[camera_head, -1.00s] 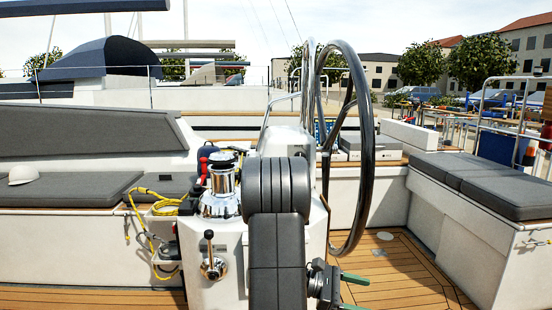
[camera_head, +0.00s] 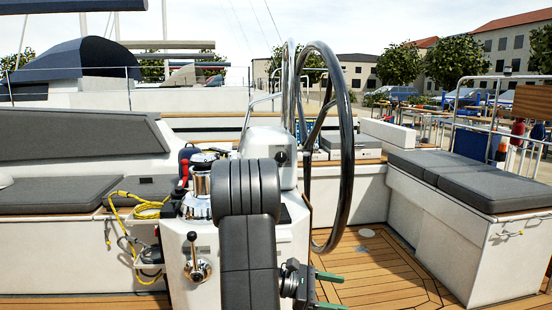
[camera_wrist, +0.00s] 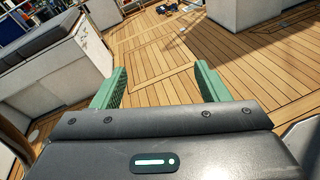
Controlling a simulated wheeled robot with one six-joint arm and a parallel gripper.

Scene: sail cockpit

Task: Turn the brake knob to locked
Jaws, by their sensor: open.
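A small dark round knob (camera_head: 281,158) sits on the white head of the steering pedestal (camera_head: 262,143), just left of the wheel in the head view. It may be the brake knob; its marking is too small to read. My gripper (camera_head: 330,291) is low and to the right of the pedestal, below the knob and apart from it. Its two green fingers are spread with nothing between them. In the wrist view my gripper (camera_wrist: 162,75) is open over bare deck, and no knob shows there. My arm hides part of the pedestal front.
The large steering wheel (camera_head: 346,145) stands right of the pedestal. A chrome winch (camera_head: 201,182) and a black-tipped lever (camera_head: 193,245) are on its left. Yellow rope (camera_head: 145,208) hangs by the left bench. A cushioned bench (camera_head: 470,180) is at right. The teak deck (camera_head: 385,270) between is clear.

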